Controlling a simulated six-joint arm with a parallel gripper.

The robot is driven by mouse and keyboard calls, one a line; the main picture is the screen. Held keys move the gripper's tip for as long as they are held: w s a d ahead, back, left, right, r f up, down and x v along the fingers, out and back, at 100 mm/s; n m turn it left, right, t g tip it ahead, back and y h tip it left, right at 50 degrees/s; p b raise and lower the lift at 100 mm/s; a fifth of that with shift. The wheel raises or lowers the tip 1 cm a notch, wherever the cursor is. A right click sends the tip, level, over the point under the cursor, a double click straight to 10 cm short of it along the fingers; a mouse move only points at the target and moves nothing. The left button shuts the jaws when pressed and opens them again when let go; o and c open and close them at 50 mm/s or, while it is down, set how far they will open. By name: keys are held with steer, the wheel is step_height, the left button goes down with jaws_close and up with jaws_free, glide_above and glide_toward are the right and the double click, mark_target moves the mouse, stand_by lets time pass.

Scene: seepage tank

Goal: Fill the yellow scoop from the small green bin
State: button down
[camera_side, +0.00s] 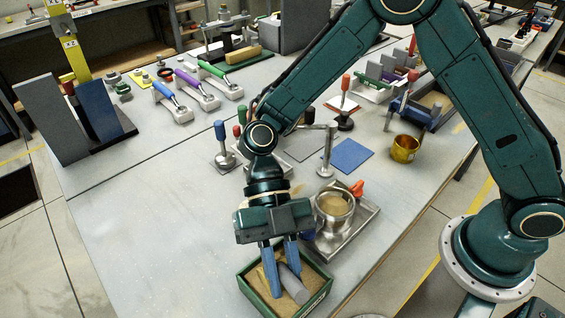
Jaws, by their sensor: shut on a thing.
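The small green bin (322,297) stands at the table's front edge, with tan sand (313,276) in it. My gripper (283,278) points down into the bin, its two blue fingers close together. It is shut on the yellow scoop. Only a bit of yellow (262,279) shows beside the left finger, and a grey rounded part (293,287), apparently the scoop's body, lies low in the bin. The fingers hide most of the handle. I cannot tell how much sand is in the scoop.
A metal pot of sand (334,203) stands on a metal tray (352,243) just right of my gripper. Scoops with blue, purple and green handles (186,79) lie at the back left. A yellow cup (405,149) stands at the right. The table's left middle is clear.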

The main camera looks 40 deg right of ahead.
mark_target(294, 277)
stand_by(0.6)
steer(key=shift+s+a+r, duration=0.15)
steer(key=shift+s+a, duration=0.05)
steer(key=shift+s, duration=0.45)
steer(key=shift+s+a+r, duration=0.2)
steer(key=shift+s+a, duration=0.05)
steer(key=shift+s, duration=0.4)
steer(key=shift+s+a+r, duration=0.15)
steer(key=shift+s+a, duration=0.05)
steer(key=shift+s, duration=0.45)
steer(key=shift+f, duration=0.5)
steer(key=shift+w+d+f, duration=0.1)
steer(key=shift+w+d, duration=0.1)
steer(key=shift+w, duration=0.3)
steer(key=shift+w+d, duration=0.15)
steer(key=shift+w, duration=0.35)
stand_by(4.0)
